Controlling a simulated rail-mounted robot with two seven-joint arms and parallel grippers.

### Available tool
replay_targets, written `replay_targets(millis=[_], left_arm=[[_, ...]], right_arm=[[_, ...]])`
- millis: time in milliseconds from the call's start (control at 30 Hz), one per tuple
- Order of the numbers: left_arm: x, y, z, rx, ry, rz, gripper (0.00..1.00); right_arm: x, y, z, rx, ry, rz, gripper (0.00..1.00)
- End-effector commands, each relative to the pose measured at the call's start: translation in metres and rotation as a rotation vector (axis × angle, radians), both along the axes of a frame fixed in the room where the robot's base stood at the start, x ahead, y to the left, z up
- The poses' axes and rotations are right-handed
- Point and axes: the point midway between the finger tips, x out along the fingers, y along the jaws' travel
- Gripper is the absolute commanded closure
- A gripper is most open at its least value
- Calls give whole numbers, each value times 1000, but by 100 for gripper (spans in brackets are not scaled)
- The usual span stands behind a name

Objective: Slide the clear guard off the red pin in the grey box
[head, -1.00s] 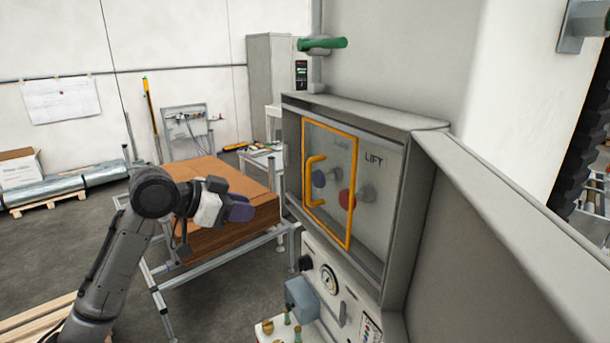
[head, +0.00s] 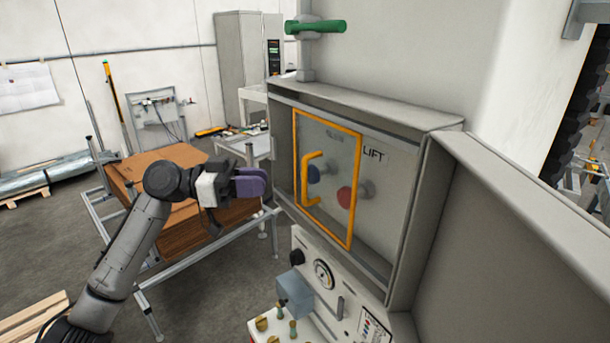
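The grey box (head: 420,150) is open at the front, on the wall at the centre right. The clear guard (head: 328,215), framed in orange, stands across the left part of it. Its orange handle (head: 305,180) is on the left side. The red pin (head: 345,197) shows behind the guard near the frame's right edge; its shaft reaches right. My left gripper (head: 252,183), with purple fingers, is left of the box at about handle height, apart from the handle. The fingers overlap in this view, so their gap is hidden. My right gripper is out of view.
The box's grey door (head: 500,240) stands open at right. A gauge panel (head: 335,285) with knobs is below, and a green-handled valve (head: 316,27) above. A cardboard stack (head: 150,170) on a metal frame is behind my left arm.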

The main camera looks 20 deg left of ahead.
Motion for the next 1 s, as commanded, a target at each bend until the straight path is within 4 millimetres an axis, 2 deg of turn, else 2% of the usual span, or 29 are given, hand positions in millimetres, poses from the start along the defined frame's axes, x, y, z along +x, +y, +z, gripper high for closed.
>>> replay_targets(millis=[33,200,500,700,1000], left_arm=[[3,-10,5,1,0,-3,78],[15,-40,4,1,2,-2,78],[30,-76,2,1,1,1,78],[33,-86,1,2,2,1,78],[34,-88,0,1,1,1,78]], right_arm=[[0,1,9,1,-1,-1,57],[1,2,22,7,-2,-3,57],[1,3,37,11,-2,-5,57],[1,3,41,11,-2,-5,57],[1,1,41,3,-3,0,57]])
